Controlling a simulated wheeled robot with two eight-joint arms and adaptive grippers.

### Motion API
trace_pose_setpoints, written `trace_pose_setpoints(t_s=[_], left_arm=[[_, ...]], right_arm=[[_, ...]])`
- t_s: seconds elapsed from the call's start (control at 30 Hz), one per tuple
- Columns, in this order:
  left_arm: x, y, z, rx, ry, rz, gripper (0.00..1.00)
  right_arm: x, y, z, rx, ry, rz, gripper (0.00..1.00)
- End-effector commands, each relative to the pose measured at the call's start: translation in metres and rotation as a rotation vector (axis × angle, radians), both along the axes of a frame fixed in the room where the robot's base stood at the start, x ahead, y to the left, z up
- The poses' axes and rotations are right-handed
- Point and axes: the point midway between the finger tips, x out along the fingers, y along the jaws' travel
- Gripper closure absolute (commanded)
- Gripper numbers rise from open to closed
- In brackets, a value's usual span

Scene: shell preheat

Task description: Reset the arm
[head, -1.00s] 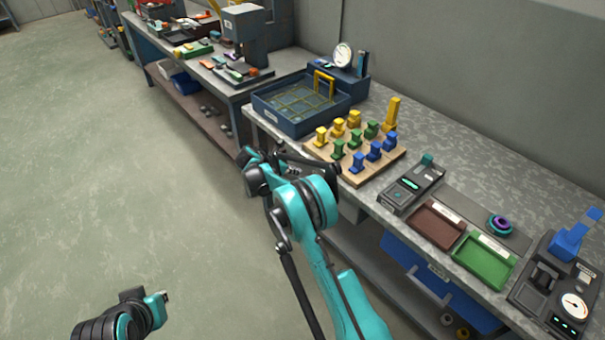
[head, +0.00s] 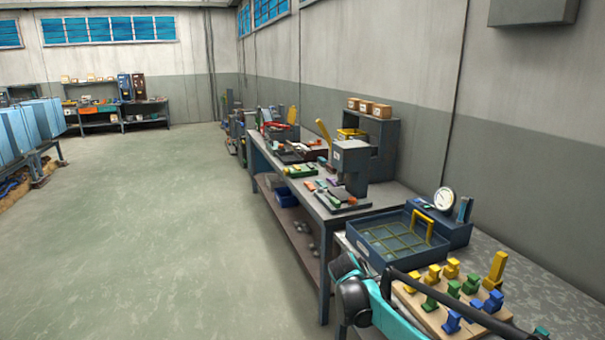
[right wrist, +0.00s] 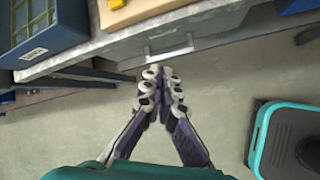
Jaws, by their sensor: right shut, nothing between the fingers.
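My right gripper (right wrist: 162,85) shows in the right wrist view with its two fingers together, shut and empty. It is over open floor, just in front of the workbench edge and a drawer with a grey handle (right wrist: 170,50). In the head view my right arm (head: 385,310), teal and black, is at the bottom, in front of the bench with the wooden peg board. The right gripper itself cannot be made out there. My left arm and left gripper are outside both current views.
The near bench holds a blue tray (head: 372,257) with a gauge (head: 444,200) behind it, and a wooden board (head: 415,300) of yellow, green and blue pieces. A second bench (head: 300,215) with a press stands beyond. The floor (head: 170,230) at left is clear.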

Motion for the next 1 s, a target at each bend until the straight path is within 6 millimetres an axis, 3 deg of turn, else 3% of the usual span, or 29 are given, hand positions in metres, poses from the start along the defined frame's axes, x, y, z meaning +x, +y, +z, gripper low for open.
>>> trace_pose_setpoints(t_s=[0.03, 0.2, 0.4, 0.7, 0.83, 1.0], left_arm=[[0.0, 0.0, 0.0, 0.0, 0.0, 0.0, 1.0], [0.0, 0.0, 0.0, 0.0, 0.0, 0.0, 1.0], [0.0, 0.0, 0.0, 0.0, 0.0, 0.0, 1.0], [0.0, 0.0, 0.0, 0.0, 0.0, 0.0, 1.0], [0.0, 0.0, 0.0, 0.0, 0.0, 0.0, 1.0], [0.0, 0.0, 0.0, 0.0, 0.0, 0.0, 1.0]], right_arm=[[-0.021, -0.001, 0.014, 0.055, -0.043, -0.052, 1.0], [-0.085, 0.003, 0.044, 0.264, -0.193, -0.244, 1.0], [-0.165, 0.013, 0.059, 0.516, -0.343, -0.493, 1.0], [-0.274, 0.034, 0.041, 0.891, -0.514, -0.89, 1.0], [-0.301, 0.042, 0.027, 1.008, -0.554, -1.02, 1.0], [-0.317, 0.046, 0.017, 1.083, -0.576, -1.107, 1.0]])
